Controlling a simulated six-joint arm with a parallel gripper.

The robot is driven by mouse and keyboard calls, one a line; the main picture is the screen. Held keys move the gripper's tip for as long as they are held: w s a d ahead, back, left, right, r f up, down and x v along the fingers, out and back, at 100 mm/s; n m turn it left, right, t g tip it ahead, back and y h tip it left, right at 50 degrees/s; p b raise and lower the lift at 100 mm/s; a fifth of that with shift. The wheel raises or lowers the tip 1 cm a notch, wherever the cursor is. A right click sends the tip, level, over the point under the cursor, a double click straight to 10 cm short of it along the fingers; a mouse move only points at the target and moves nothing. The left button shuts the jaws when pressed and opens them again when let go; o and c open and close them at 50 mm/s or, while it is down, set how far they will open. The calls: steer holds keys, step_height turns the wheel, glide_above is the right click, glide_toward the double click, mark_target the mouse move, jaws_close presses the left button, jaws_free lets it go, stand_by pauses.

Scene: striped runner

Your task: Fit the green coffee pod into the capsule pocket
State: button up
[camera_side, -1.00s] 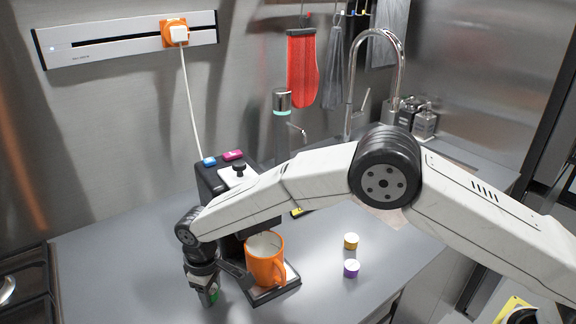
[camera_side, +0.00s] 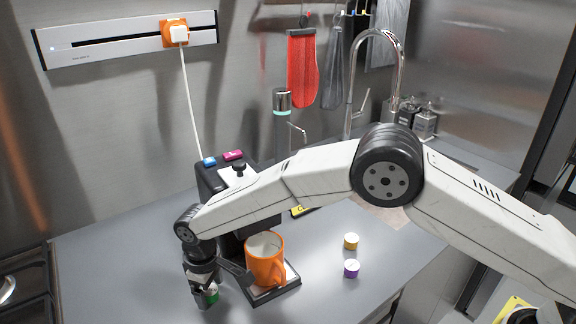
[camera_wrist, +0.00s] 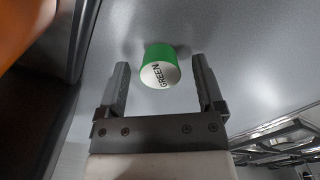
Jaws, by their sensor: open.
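The green coffee pod (camera_wrist: 160,66) stands on the grey counter in the wrist view, its white lid lettered GREEN. It sits between the tips of my open gripper (camera_wrist: 160,82), with a gap to each finger. In the side view the pod (camera_side: 213,296) shows at the fingers of my gripper (camera_side: 205,292), partly hidden by them. The black coffee machine (camera_side: 208,180) stands behind my arm, which covers much of it. I cannot make out the capsule pocket.
An orange mug (camera_side: 265,262) stands on the machine's drip tray (camera_side: 275,292), close right of my gripper. A yellow-brown pod (camera_side: 351,241) and a purple pod (camera_side: 351,268) stand farther right. A stove (camera_side: 25,285) lies at left. The counter's front middle is clear.

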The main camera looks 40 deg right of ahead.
step_height(320, 180, up, 12)
steer(key=shift+f, duration=0.25)
stand_by(0.3)
stand_by(0.3)
steer(key=shift+o, duration=0.5)
steer(key=n+y, duration=0.1)
steer(key=n, duration=0.3)
glide_above(210, 289)
steer(key=shift+t, duration=0.4)
steer(key=shift+s+d+f, duration=0.15)
steer(key=shift+d+f, duration=0.05)
steer(key=shift+f, duration=0.95)
steer(key=shift+s+d+f, duration=0.1)
steer(key=shift+d+f, duration=0.05)
steer(key=shift+f, duration=0.95)
steer(key=shift+f, duration=0.1)
steer(key=shift+a+f, duration=0.15)
steer(key=shift+f, duration=1.05)
steer(key=shift+f, duration=0.1)
